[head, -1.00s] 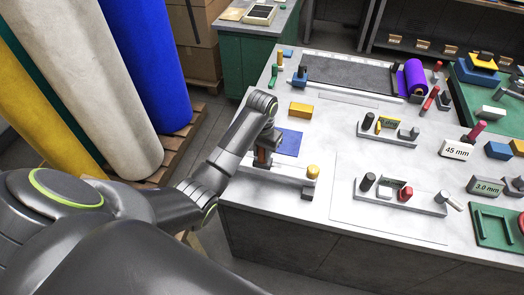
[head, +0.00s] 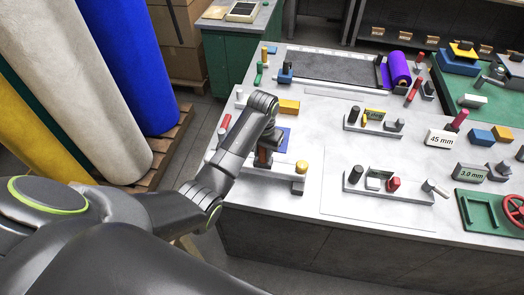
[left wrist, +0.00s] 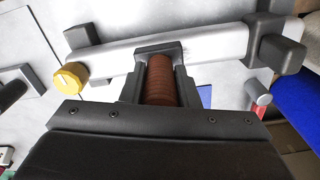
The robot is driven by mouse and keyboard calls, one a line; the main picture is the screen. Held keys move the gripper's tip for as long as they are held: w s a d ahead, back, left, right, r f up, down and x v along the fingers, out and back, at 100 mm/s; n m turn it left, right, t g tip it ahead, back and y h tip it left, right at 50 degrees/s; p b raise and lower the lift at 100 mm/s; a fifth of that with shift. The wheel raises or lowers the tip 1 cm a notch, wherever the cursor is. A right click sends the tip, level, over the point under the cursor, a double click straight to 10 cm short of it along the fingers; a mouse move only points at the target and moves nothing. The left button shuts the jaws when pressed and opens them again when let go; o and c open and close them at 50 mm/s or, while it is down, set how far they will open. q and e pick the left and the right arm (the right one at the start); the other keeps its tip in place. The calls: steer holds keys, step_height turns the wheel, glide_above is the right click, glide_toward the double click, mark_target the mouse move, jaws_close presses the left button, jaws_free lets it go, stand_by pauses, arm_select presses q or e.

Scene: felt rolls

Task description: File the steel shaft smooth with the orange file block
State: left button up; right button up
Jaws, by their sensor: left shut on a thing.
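The steel shaft (head: 240,170) is a pale bar lying along the near left edge of the bench. In the left wrist view the shaft (left wrist: 215,45) crosses the picture between dark supports, with a yellow knob (left wrist: 70,77) near its left end. My left gripper (head: 264,160) is over the shaft, pointing down. In the left wrist view its fingers (left wrist: 160,75) are shut on a ridged, brown-orange piece, apparently the file block (left wrist: 160,82). The block's lower end is at the shaft; whether they touch is hidden. My right gripper is not in view.
A yellow-orange block (head: 289,106) and a blue sheet (head: 284,138) lie just behind the shaft. Racks with small parts (head: 385,190) stand to the right. Tall felt rolls (head: 85,85) stand left of the bench. Bare bench top lies right of the shaft.

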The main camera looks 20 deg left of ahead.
arm_select(q)
steer(key=shift+w+d+f, duration=0.1)
steer(key=shift+w+d, duration=0.15)
steer(key=shift+d, duration=0.75)
steer(key=shift+w+d, duration=0.2)
steer(key=shift+d, duration=0.75)
steer(key=shift+a, duration=0.1)
steer(key=shift+s+a+f, duration=0.1)
steer(key=shift+s+a, duration=0.15)
steer(key=shift+a, duration=0.7)
steer(key=shift+s+a, duration=0.25)
steer(key=shift+a, duration=0.65)
steer(key=shift+a, duration=0.1)
steer(key=shift+a, duration=0.15)
steer(key=shift+s+a, duration=0.2)
steer(key=shift+a, duration=0.7)
steer(key=shift+s+a, duration=0.2)
steer(key=shift+a, duration=0.65)
steer(key=shift+d, duration=0.1)
steer(key=shift+w+d, duration=0.2)
steer(key=shift+d, duration=0.75)
steer(key=shift+w+d, duration=0.2)
steer(key=shift+d, duration=0.75)
